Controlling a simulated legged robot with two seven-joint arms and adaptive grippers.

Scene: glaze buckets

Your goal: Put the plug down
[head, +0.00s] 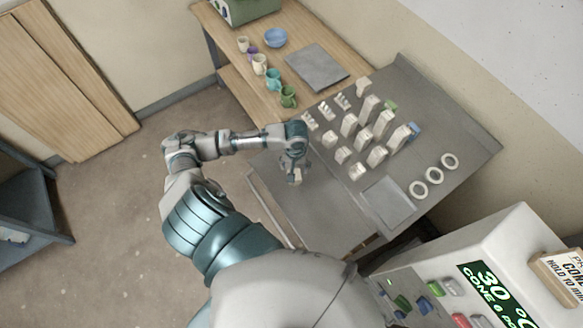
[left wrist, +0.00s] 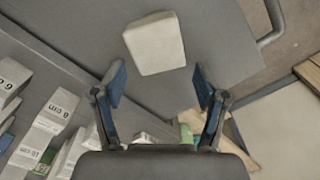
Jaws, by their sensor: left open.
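A pale, slightly tapered block, which I take to be the plug (left wrist: 155,43), is in the left wrist view on a bare grey surface. It lies just beyond the fingertips of my left gripper (left wrist: 158,72), with clear space on both sides. The fingers are apart and do not grip it. In the head view my left gripper (head: 296,173) points down over the lower grey part of the bench (head: 320,215). The plug is mostly hidden there by the gripper. My right gripper is not in view.
Several pale labelled blocks (head: 349,124) stand in rows on the raised grey top, right of my gripper. White rings (head: 418,189) and a light square plate (head: 393,203) lie nearby. Cups (head: 273,80) and a blue bowl (head: 275,37) stand on the wooden table. A control box (head: 480,270) is at lower right.

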